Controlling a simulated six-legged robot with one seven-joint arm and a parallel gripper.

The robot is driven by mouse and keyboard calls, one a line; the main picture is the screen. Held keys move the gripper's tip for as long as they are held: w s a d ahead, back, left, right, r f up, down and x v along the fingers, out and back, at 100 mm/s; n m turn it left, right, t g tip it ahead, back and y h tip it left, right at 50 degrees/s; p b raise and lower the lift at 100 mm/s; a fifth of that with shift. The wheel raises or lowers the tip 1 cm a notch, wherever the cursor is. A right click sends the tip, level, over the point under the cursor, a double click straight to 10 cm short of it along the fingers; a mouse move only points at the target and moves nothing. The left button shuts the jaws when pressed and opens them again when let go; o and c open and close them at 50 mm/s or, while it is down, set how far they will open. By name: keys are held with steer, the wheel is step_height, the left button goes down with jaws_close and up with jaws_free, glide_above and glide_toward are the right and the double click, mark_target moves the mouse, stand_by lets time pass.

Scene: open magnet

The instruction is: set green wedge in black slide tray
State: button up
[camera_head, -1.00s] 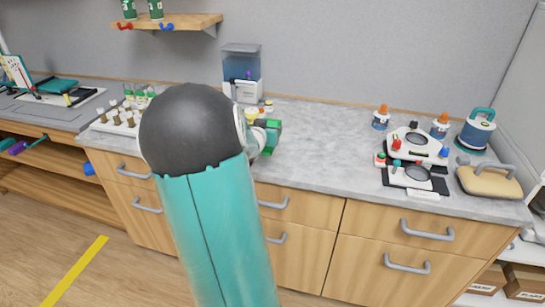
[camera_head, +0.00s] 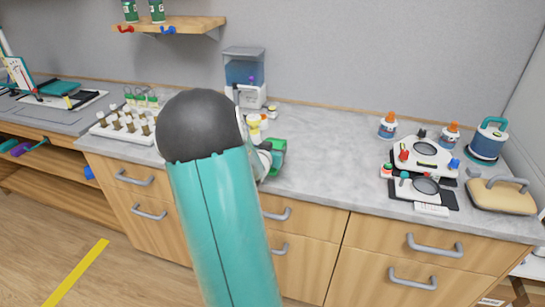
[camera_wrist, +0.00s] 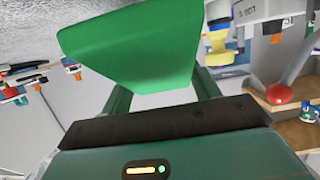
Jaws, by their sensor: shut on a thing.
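The green wedge (camera_wrist: 140,45) fills the upper middle of the wrist view, held between the two dark green fingers of my gripper (camera_wrist: 160,88). My gripper is shut on it. In the head view, my gripper (camera_head: 276,156) shows as a green shape over the counter, left of the middle, partly hidden behind my arm; the wedge cannot be told apart from it there. A black flat tray-like piece (camera_head: 449,201) lies under white pieces with round lenses on the right of the counter, well apart from my gripper. I cannot tell whether it is the slide tray.
Bottles with orange caps (camera_head: 388,126), a teal-handled jar (camera_head: 487,140) and a tan handled block (camera_head: 502,194) crowd the right side. A white rack of vials (camera_head: 122,129) and a blue-topped dispenser (camera_head: 245,75) stand left. The middle of the counter (camera_head: 335,155) is clear.

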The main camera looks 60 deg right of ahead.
steer(key=shift+f, duration=1.5)
steer(key=shift+f, duration=0.1)
steer(key=o, duration=1)
steer(key=shift+c, duration=0.2)
